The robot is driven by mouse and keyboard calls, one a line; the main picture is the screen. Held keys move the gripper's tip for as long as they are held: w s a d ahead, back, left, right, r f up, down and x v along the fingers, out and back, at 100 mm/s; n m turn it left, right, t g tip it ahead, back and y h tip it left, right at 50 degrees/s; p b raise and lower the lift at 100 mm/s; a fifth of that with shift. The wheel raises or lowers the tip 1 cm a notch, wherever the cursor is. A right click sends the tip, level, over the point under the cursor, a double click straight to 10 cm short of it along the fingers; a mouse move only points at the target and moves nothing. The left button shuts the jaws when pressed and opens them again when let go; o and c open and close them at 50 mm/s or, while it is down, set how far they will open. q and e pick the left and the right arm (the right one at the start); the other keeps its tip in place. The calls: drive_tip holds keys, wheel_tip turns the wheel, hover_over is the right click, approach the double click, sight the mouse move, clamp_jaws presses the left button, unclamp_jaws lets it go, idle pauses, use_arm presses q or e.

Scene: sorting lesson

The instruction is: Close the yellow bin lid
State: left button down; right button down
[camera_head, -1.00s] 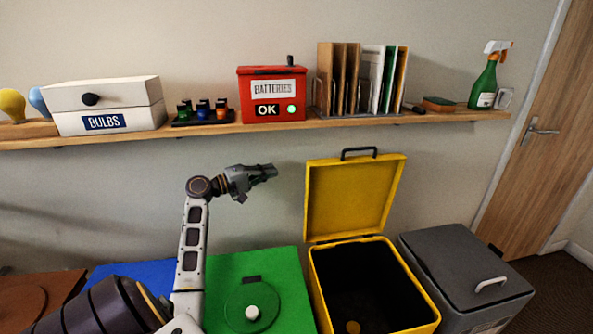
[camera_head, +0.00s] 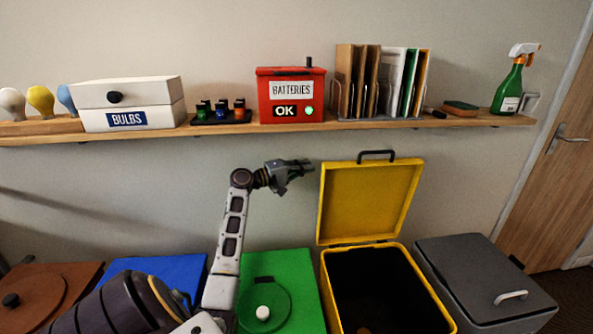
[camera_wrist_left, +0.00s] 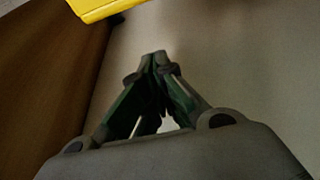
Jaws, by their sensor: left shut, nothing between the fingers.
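The yellow bin (camera_head: 388,293) stands below the shelf with its lid (camera_head: 369,201) raised upright against the wall side. A black handle (camera_head: 376,155) is on the lid's top edge. The bin's inside is dark, with a small brownish thing at the bottom. My left gripper (camera_head: 306,165) is shut and empty, just left of the lid's upper left corner and apart from it. In the left wrist view the shut fingers (camera_wrist_left: 158,58) point toward the wall, and a yellow edge, likely the lid (camera_wrist_left: 97,8), shows at the top left. My right gripper is not in view.
A green bin (camera_head: 292,262) with a round lid stands left of the yellow bin, and a grey lidded bin (camera_head: 480,262) stands right. A shelf (camera_head: 220,128) above holds a red batteries box (camera_head: 290,96), file rack and spray bottle (camera_head: 512,85).

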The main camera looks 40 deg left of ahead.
use_arm(q)
drive_tip(key=shift+s+d+f, duration=0.1)
drive_tip(key=shift+s+d, duration=0.1)
drive_tip(key=shift+d, duration=0.75)
drive_tip(key=shift+s+d+f, duration=0.1)
drive_tip(key=shift+s+d, duration=0.05)
drive_tip(key=shift+d, duration=0.8)
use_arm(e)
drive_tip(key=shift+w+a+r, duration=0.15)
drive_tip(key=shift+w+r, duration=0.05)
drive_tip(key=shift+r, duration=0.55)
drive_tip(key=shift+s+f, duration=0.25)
